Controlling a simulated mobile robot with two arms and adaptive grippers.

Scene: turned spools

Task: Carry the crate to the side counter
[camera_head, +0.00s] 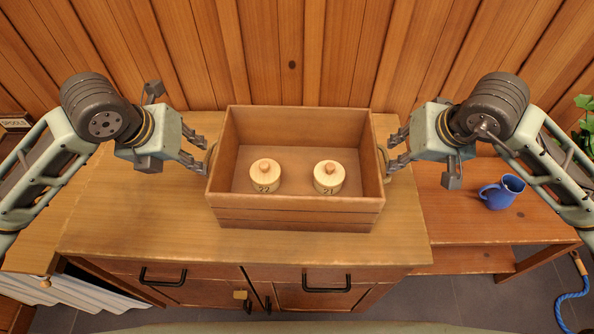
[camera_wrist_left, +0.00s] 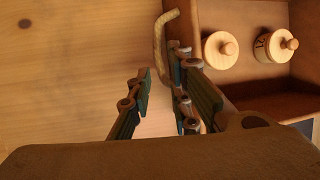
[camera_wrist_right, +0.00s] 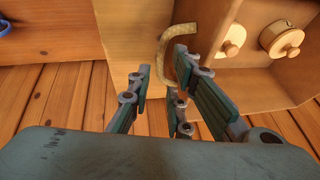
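The wooden crate (camera_head: 295,217) stands level on the wooden cabinet top (camera_head: 140,215). Two pale lidded pots, marked 22 (camera_head: 265,177) and 21 (camera_head: 328,179), sit inside it. My left gripper (camera_head: 203,156) is at the crate's left side, its fingers apart, with the left loop handle (camera_wrist_left: 159,42) just at the fingertips. My right gripper (camera_head: 391,153) is at the right side, also with fingers apart, at the right loop handle (camera_wrist_right: 164,62). Neither gripper visibly clamps a handle.
A lower wooden side counter (camera_head: 455,220) adjoins on the right, with a blue mug (camera_head: 503,192) on it. A plant (camera_head: 585,125) is at the far right. A blue rope (camera_head: 571,297) hangs at the lower right. A plank wall (camera_head: 290,50) stands behind the crate.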

